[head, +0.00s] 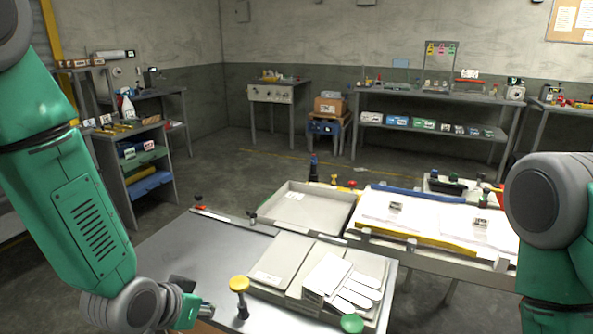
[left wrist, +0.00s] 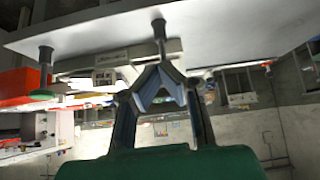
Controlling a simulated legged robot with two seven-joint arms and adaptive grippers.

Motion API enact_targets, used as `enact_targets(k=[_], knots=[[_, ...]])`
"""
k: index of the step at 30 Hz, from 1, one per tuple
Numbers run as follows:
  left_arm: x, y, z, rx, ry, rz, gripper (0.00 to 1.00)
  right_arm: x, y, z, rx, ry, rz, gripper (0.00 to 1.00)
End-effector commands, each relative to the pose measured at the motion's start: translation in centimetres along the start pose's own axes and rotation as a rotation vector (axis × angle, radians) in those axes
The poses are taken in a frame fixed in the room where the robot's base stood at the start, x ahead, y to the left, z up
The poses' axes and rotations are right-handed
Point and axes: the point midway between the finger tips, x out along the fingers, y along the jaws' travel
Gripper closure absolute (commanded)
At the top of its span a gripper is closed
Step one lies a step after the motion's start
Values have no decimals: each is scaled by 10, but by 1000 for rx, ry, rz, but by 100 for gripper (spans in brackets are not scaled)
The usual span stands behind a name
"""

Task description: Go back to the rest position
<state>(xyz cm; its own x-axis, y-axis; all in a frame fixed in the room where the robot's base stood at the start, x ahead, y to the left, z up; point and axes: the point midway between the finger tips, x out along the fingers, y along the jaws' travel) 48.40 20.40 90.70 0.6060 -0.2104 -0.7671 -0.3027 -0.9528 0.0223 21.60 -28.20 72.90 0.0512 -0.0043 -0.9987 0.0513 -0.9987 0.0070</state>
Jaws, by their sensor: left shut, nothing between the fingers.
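My left gripper (head: 198,310) is low in the head view, by the near left part of the grey metal table (head: 190,255). In the left wrist view, which looks upside down, its two fingers (left wrist: 160,68) meet at the tips with nothing between them. White flat pieces (head: 340,278) lie in a grey tray (head: 372,268) to the right of the gripper; I cannot tell whether they are gloves. My right arm (head: 548,205) stands at the right edge of the head view, and its gripper is out of view.
A yellow-topped post (head: 239,284) stands just right of my left gripper, and a green-topped post (head: 351,323) stands nearer the front. White sheets (head: 432,215) lie on the right-hand bench. A shelf rack (head: 140,160) stands at the left.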

Motion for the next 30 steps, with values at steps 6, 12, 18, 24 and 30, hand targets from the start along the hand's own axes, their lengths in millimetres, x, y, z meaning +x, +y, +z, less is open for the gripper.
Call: enact_targets(k=[6, 12, 18, 24, 30], knots=[[16, 0, 166, -118, -295, -37, 100, 11, 0, 1, 0, 0, 0, 60], [-8, 3, 287, -197, -525, -89, 100, 17, 0, 1, 0, 0, 0, 60], [-28, 4, 338, -229, -631, -121, 100, 19, 0, 1, 0, 0, 0, 60], [-30, 4, 342, -232, -640, -125, 100, 19, 0, 1, 0, 0, 0, 60], [-30, 4, 341, -232, -639, -124, 100, 19, 0, 1, 0, 0, 0, 60]])
